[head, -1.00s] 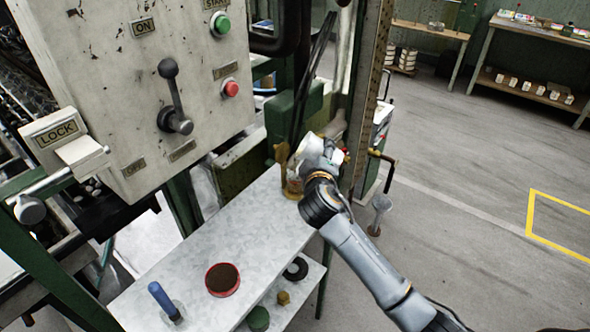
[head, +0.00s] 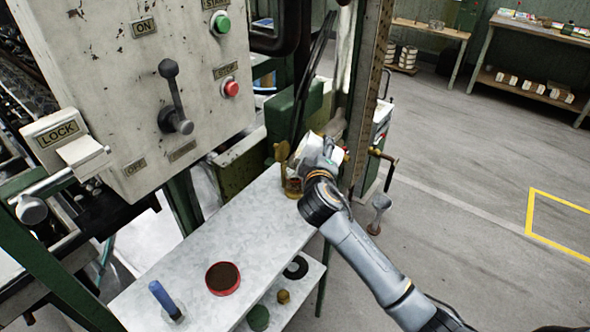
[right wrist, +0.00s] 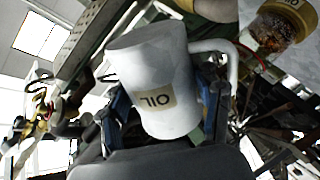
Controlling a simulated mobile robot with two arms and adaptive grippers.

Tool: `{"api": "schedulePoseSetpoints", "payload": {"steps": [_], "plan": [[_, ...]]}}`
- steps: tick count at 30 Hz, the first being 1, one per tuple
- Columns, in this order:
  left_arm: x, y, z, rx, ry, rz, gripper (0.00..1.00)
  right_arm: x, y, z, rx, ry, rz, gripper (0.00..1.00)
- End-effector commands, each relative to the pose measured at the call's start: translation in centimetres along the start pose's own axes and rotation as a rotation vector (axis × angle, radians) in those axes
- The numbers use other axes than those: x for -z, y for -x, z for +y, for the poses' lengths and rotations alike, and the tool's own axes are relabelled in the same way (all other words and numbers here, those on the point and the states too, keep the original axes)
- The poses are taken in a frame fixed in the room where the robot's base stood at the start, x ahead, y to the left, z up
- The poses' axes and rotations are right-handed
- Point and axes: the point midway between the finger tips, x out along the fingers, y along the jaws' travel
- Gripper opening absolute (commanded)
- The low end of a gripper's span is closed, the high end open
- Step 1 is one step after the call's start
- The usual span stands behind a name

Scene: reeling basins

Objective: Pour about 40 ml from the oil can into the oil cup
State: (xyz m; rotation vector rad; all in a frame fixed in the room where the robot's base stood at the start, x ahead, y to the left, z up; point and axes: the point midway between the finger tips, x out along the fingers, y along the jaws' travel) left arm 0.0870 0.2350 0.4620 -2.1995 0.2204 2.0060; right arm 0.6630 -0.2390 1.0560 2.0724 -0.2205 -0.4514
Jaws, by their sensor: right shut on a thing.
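The oil can (right wrist: 155,62) is white with a side handle and a tan OIL label in the right wrist view. My right gripper (right wrist: 168,112) is shut on it, with a finger on either side. In the head view the white can (head: 308,149) is partly hidden by the right gripper (head: 322,163), at the far end of the pale bench. The oil cup (head: 292,187) is amber glass and stands just below the can. It also shows in the right wrist view (right wrist: 272,34), with a yellow labelled band and dark amber contents. No oil stream is visible. My left gripper is out of view.
The control panel (head: 110,60) with lever and buttons rises left of the bench (head: 235,250). A red-rimmed dish (head: 223,279) and a blue-handled tool (head: 163,298) sit near the bench's front. A perforated post (head: 366,90) stands close behind the gripper. Open floor lies right.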

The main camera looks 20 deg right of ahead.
Motion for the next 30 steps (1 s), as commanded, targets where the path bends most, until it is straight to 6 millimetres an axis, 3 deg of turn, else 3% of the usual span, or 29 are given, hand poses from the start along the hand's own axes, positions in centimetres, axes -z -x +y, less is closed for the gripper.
{"api": "schedulePoseSetpoints", "payload": {"steps": [30], "plan": [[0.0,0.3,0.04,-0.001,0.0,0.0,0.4,-0.21,-0.04,0.23,-0.002,0.04,-0.01,0.21]]}}
